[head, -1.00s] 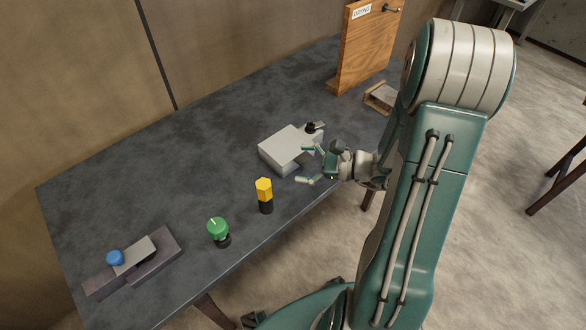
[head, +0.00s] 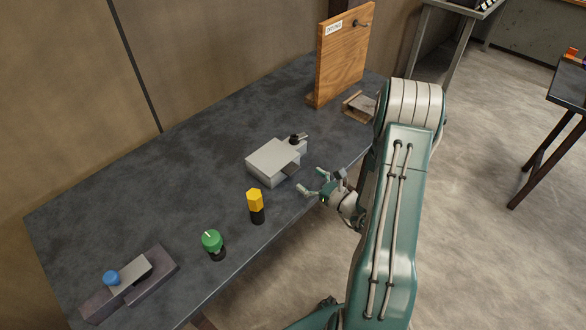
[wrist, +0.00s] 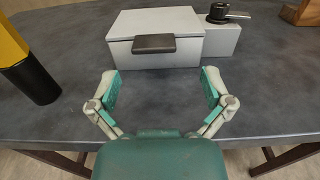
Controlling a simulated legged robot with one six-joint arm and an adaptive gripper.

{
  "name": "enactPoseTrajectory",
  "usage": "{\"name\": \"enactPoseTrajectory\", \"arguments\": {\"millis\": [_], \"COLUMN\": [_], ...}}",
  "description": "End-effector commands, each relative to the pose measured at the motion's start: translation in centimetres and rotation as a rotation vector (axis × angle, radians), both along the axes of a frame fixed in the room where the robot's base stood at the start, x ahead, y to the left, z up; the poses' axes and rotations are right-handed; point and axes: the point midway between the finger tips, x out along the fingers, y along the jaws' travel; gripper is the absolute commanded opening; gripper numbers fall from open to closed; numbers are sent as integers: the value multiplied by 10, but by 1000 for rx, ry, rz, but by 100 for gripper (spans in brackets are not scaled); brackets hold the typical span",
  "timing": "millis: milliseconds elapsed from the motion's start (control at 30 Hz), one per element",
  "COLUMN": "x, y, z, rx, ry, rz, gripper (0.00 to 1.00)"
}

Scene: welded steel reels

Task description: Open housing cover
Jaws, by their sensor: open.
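The housing is a light grey box (head: 270,167) near the front edge of the dark table. In the wrist view its cover (wrist: 155,22) lies shut on top, with a dark brown handle tab (wrist: 154,43) at the front. A black lever knob (wrist: 228,13) sits on the lower block at the housing's right side; it also shows in the head view (head: 297,138). My gripper (head: 311,184) is open and empty, in front of the housing and apart from it. In the wrist view its fingers (wrist: 160,92) are spread wide below the handle tab.
A yellow-topped black post (head: 256,205) and a green knob (head: 212,242) stand left of the housing. A slide with a blue knob (head: 111,278) is further left. A wooden board (head: 342,55) and small wooden tray (head: 360,105) are at right. The table's back (head: 150,170) is clear.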

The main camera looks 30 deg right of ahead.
Motion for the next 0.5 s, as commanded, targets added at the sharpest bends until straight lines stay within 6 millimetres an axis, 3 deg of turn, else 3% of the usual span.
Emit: {"name": "enactPoseTrajectory", "arguments": {"millis": [200,500], "x": [37,56], "y": [18,21], "z": [1,0], "rx": [-3,0], "ry": [-1,-1], "rz": [6,2], "gripper": [100,100]}}
